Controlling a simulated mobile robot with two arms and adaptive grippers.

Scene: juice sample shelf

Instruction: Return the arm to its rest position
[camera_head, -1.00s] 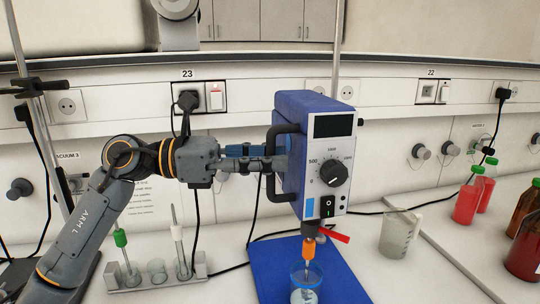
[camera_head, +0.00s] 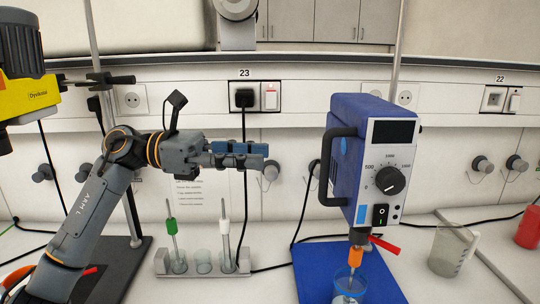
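My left arm reaches in from the left, and my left gripper (camera_head: 262,156) points right in front of the wall. Its two fingers overlap from this angle, so the gap between them is unclear; no object shows in them. The gripper is clear of the blue overhead stirrer (camera_head: 345,145), with free space between its tips and the stirrer's black handle (camera_head: 324,168). My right gripper is not in view.
Below the gripper stands a rack (camera_head: 205,264) with green- and white-topped probes. The stirrer hangs over a beaker (camera_head: 349,287) on a blue base (camera_head: 385,284). A beaker (camera_head: 454,248) stands right. A yellow-black device (camera_head: 30,98) is at the left edge.

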